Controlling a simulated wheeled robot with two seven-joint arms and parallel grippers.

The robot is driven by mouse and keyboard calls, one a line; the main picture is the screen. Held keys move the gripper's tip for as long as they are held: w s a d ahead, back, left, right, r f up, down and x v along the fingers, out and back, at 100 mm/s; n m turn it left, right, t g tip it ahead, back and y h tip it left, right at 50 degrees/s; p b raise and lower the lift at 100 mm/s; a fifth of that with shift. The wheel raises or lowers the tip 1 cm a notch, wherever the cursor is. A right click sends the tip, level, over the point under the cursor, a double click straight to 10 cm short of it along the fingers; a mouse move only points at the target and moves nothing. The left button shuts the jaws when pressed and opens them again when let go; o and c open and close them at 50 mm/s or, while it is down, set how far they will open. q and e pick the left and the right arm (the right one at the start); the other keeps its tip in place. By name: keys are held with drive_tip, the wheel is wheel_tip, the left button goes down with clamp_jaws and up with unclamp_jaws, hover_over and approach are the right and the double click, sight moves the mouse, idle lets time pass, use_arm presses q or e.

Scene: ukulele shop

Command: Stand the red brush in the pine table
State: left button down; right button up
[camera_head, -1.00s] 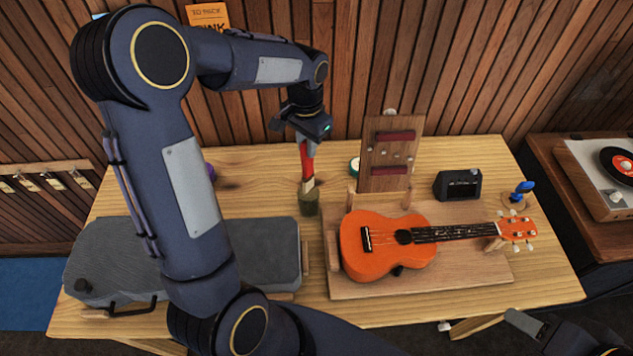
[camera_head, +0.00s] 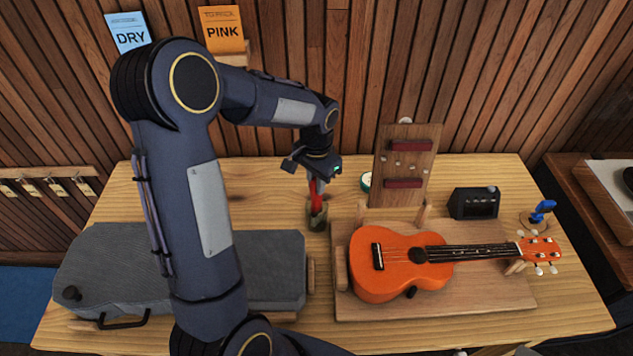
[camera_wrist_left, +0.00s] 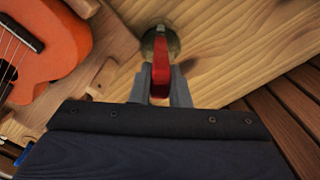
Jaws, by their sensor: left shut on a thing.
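My left gripper (camera_head: 318,179) is shut on the red brush (camera_head: 315,199) and holds it roughly upright, low over the pine table (camera_head: 250,206). The brush's lower end is at the mouth of a small olive-green cup (camera_head: 317,221) on the table. In the left wrist view the red brush (camera_wrist_left: 160,68) runs from between the fingers (camera_wrist_left: 160,88) to the cup (camera_wrist_left: 158,42), and its lower end appears inside the rim. How deep it sits is hidden. Only a possible sliver of my right gripper shows at the bottom edge of the head view.
An orange ukulele (camera_head: 410,262) rests on a wooden stand to the right of the cup. An upright wooden board (camera_head: 402,170) stands behind it. A grey case (camera_head: 270,262) lies at left. A black box (camera_head: 474,203) and a blue item (camera_head: 542,209) are at right.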

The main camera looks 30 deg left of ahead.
use_arm(q)
drive_tip(key=c, duration=1.4)
unclamp_jaws()
drive_tip(key=shift+f, duration=0.1)
drive_tip(key=shift+o, duration=0.2)
wheel_tip(320, 180, up, 8)
drive_tip(key=p, duration=0.6)
drive_tip(key=s+d+r+n+t+h, duration=0.2)
drive_tip(key=s+r, duration=0.8)
drive_tip(key=s+d+n+t+h, duration=0.1)
drive_tip(key=s+d, duration=0.4)
drive_tip(key=s, duration=0.7)
drive_tip(key=n+t, duration=0.1)
drive_tip(key=t, duration=0.1)
drive_tip(key=shift+d+f+n+t+h, duration=0.2)
drive_tip(key=shift+n+t+h, duration=0.1)
drive_tip(key=shift+h, duration=0.1)
